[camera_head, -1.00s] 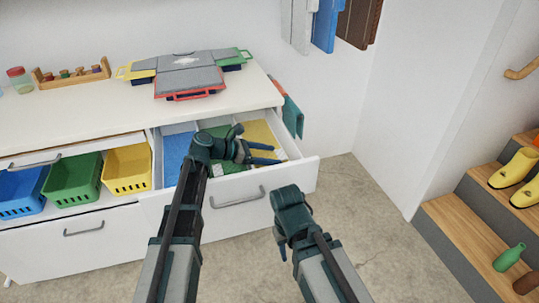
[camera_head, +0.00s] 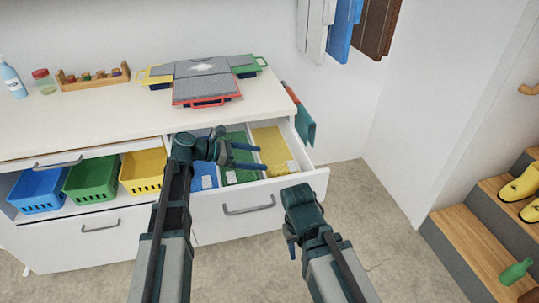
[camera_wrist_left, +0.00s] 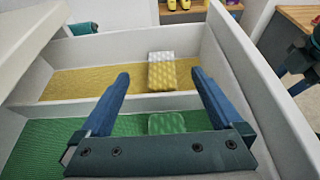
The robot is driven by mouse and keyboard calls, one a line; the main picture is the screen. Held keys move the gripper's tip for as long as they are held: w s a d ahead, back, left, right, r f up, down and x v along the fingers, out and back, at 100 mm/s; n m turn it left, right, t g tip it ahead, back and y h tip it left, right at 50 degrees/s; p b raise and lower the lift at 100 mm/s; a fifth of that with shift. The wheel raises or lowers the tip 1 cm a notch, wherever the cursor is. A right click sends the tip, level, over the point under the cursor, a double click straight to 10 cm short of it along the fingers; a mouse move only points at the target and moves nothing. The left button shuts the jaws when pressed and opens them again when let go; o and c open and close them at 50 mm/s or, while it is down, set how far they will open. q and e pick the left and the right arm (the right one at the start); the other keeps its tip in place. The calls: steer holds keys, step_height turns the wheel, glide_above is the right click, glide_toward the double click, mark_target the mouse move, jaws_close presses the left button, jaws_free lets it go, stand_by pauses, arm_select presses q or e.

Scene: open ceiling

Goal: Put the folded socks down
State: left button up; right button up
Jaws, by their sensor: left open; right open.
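The open drawer (camera_head: 318,180) has blue, green and yellow lined sections. A pale yellow folded bundle, apparently folded socks (camera_wrist_left: 162,70), lies on the yellow lining (camera_wrist_left: 95,82). A green folded bundle (camera_wrist_left: 166,123) lies on the green lining (camera_wrist_left: 50,140), partly hidden by my gripper. A small pale-and-blue bundle (camera_head: 208,182) lies in the blue section. My left gripper (camera_head: 262,157) is over the drawer, open, with nothing held between its fingers; it also shows in the left wrist view (camera_wrist_left: 160,78). My right gripper (camera_head: 291,243) is in front of the drawer, low, its fingers mostly hidden.
Blue (camera_head: 38,190), green (camera_head: 92,180) and yellow (camera_head: 143,171) baskets stand left of the drawer. Cases (camera_head: 205,85) lie on the white counter top (camera_head: 110,110). Wooden steps (camera_head: 462,240) with yellow boots (camera_head: 522,184) and a green bottle (camera_head: 516,271) are at right.

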arm_select(q)
steer(key=shift+v, duration=1.2)
